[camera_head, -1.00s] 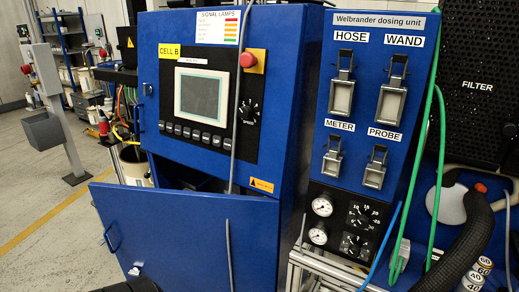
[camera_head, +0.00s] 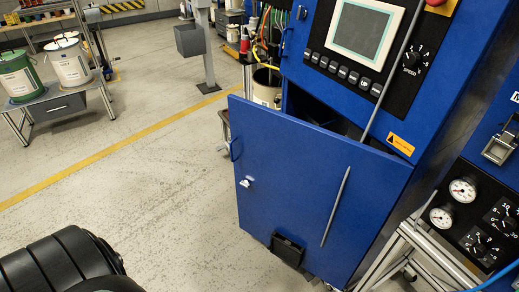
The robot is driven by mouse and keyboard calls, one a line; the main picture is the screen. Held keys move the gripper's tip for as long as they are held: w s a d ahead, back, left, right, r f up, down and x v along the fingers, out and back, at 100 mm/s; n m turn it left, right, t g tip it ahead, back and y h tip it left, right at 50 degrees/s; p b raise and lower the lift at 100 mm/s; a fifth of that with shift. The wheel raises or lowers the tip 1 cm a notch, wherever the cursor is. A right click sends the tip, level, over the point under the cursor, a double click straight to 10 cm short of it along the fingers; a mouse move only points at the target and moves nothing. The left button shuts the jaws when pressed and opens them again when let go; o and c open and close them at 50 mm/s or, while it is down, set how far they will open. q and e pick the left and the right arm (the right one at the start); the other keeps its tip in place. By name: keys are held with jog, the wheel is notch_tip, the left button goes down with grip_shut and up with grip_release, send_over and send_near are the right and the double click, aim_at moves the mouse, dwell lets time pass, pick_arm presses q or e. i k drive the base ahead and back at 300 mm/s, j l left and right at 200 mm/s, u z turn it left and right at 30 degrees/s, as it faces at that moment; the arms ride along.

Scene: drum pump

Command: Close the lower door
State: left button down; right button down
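The lower door (camera_head: 300,195) is a blue panel on the front of the blue cabinet, standing open and swung outward. A dark gap shows above its top edge, between door and cabinet. The door has a blue handle (camera_head: 236,149) at its left edge, a small silver latch (camera_head: 247,183) below it, a long grey bar (camera_head: 336,207) and a black box-like part (camera_head: 287,249) near the bottom. A black ribbed part at the lower left appears to be my arm, apart from the door in the picture. No gripper fingers show in this view.
Floor to the left of the door is clear, crossed by a yellow line (camera_head: 120,155). A metal frame (camera_head: 400,250) and gauges (camera_head: 462,190) stand at the right. A bench (camera_head: 62,100) with buckets is at far left. A grey post (camera_head: 205,50) stands behind.

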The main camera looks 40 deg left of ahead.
aim_at(295, 169)
jog(key=u, duration=0.75)
